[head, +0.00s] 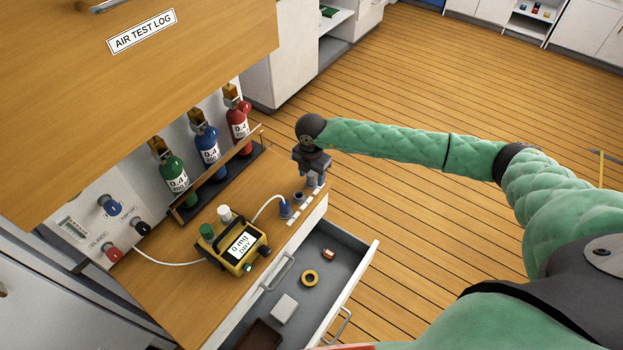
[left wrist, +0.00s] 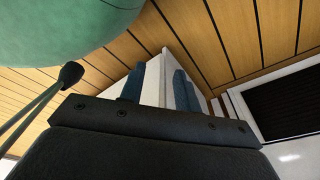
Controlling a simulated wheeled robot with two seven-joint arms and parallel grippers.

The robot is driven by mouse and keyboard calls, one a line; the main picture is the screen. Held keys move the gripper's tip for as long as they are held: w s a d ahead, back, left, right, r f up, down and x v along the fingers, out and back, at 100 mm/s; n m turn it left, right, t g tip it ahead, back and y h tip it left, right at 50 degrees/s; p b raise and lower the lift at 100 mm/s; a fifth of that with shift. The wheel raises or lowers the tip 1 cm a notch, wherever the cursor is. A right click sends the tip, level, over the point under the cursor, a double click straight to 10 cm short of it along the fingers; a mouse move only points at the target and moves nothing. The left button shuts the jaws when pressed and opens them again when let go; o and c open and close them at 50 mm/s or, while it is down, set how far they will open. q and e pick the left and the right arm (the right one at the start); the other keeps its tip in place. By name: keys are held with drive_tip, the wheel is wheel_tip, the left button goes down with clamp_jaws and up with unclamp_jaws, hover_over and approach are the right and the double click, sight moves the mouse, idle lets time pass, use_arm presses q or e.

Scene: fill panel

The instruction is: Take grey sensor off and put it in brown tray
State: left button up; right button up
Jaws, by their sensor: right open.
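A row of small fittings stands along the counter's right edge behind white labels. A small grey piece (head: 299,197) there may be the grey sensor; it is too small to be sure. My right gripper (head: 317,183) is open, pointing down at the far end of this row, just beyond the grey piece. Its fingers partly hide what is under them. The brown tray (head: 262,336) lies in the open drawer, partly cut off by the lower picture edge. My left gripper (left wrist: 158,88) shows in the left wrist view with its two blue fingers apart and nothing between them.
A yellow meter (head: 240,246) reading "0 mg DRY" sits on the counter, with a white cable to a blue plug (head: 285,208). Green, blue and red bottles stand in a rack (head: 222,183). The open drawer (head: 345,278) also holds a yellow ring and a white block (head: 283,308).

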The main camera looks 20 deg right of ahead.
drive_tip(key=shift+w+f, duration=0.15)
drive_tip(key=shift+f, duration=0.05)
drive_tip(key=shift+c, duration=0.8)
drive_tip(key=c, duration=0.9)
drive_tip(key=shift+r, duration=0.15)
